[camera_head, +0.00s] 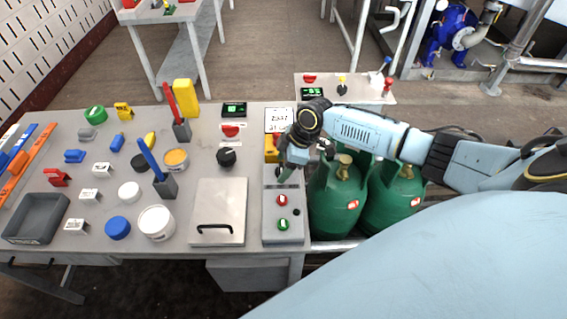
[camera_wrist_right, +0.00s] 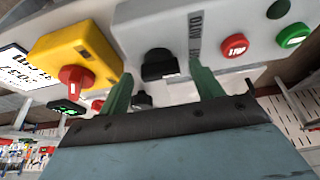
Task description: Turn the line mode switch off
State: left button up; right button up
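A grey control box (camera_head: 284,238) stands at the right end of the table. In the right wrist view, a black knob (camera_wrist_right: 158,65) sits on the box (camera_wrist_right: 150,28) beside a dark label strip whose text I cannot read surely; it looks like the line mode switch. My right gripper (camera_head: 285,173) is over the box and hides the knob in the head view. In the wrist view the green fingers of my right gripper (camera_wrist_right: 162,88) are apart, with the knob seen between them; contact cannot be told. My left gripper is not in view.
A red button (camera_head: 282,200) and a green button (camera_head: 283,224) are on the same box. A yellow box with a red knob (camera_wrist_right: 76,78) is beside it. Green gas cylinders (camera_head: 338,200) stand right of the table. A lidded metal plate (camera_head: 218,205) lies left.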

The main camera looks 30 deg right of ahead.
jog(key=v, duration=1.3)
jog(key=shift+r+p, duration=0.2)
jog(key=shift+p, duration=0.1)
jog(key=shift+s+a, duration=0.1)
